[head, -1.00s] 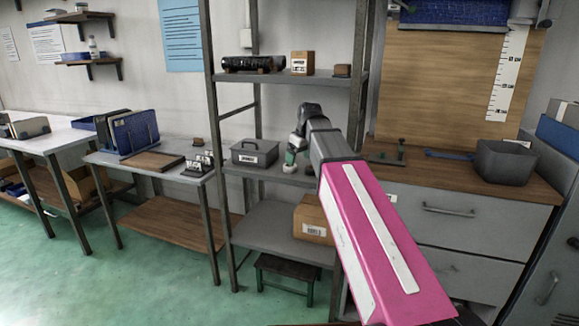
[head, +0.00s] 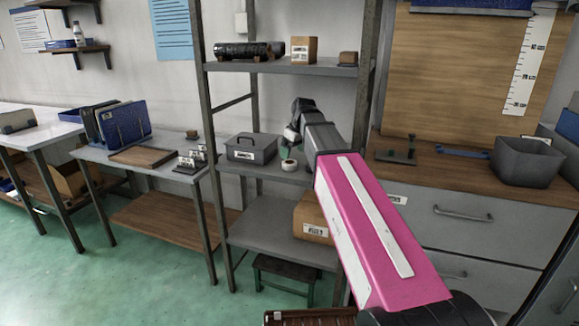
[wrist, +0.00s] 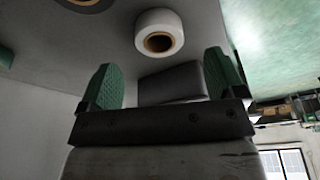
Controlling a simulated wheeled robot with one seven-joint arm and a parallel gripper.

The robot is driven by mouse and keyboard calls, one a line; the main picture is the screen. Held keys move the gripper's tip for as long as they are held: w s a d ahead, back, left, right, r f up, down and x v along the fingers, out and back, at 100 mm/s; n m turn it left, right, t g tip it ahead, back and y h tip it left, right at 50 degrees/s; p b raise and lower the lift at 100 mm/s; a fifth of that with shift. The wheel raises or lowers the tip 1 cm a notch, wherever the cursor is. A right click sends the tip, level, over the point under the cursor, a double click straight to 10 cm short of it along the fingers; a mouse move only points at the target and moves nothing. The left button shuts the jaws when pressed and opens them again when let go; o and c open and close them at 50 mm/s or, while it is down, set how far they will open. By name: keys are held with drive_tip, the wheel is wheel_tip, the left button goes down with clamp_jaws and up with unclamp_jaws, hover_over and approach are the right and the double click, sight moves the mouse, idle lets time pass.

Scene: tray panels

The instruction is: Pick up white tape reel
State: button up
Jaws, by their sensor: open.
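The white tape reel (head: 289,166) sits on the middle shelf (head: 262,171) of the metal rack, right of a grey lidded toolbox (head: 252,149). In the wrist view the reel (wrist: 160,22) shows its brown core and lies just beyond the fingertips, roughly centred between them. My gripper (wrist: 162,74) is open and empty, with its two green fingers apart. In the head view my gripper (head: 290,151) is near the reel, just above it in the picture. My pink arm hides the right part of the shelf.
A cardboard box (head: 311,220) stands on the lower shelf. The upper shelf (head: 280,67) holds a black roll and small boxes above my wrist. The rack's front posts (head: 211,140) stand either side. A brown ring (wrist: 85,4) shows at the wrist view's top edge.

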sight(290, 161)
drive_tip(key=shift+x, duration=2.9)
drive_tip(key=shift+w+r, duration=0.1)
drive_tip(key=shift+w, duration=0.05)
drive_tip(key=c, duration=1)
